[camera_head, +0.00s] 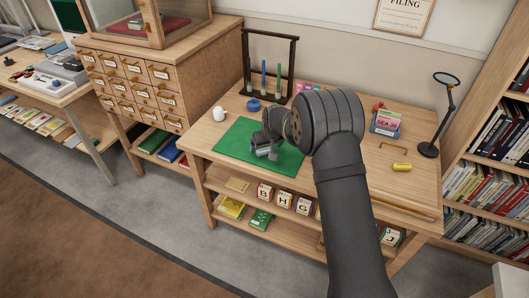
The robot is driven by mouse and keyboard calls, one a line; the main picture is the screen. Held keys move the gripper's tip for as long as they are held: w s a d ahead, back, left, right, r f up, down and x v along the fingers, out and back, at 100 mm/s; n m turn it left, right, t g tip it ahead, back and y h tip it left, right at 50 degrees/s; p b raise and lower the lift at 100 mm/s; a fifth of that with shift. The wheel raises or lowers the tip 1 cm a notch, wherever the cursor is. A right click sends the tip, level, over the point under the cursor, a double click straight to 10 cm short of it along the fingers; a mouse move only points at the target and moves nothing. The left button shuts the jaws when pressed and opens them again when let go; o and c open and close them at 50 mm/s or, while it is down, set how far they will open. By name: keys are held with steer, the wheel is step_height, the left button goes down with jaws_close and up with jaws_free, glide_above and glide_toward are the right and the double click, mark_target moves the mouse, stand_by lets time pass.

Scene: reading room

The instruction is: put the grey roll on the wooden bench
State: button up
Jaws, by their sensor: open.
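My gripper (266,151) is open, low over the green mat (232,138) on the wooden bench (205,143). Small grey parts show at its fingertips, and I cannot tell whether any of them is the grey roll. I make out no grey roll clearly elsewhere; my arm hides part of the bench's middle. A short yellow roll (401,167) lies on the right of the bench top.
A white teapot-like item (219,114), a blue pot (253,105) and a dark rack (270,68) stand behind the mat. A magnifier lamp (447,80) and a card box (386,121) stand at the right. Bare wood surrounds the yellow roll.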

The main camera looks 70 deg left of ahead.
mark_target(265, 151)
steer(key=shift+x, duration=1.25)
steer(key=c, duration=1.2)
steer(key=shift+r, duration=0.1)
steer(key=shift+c, duration=0.2)
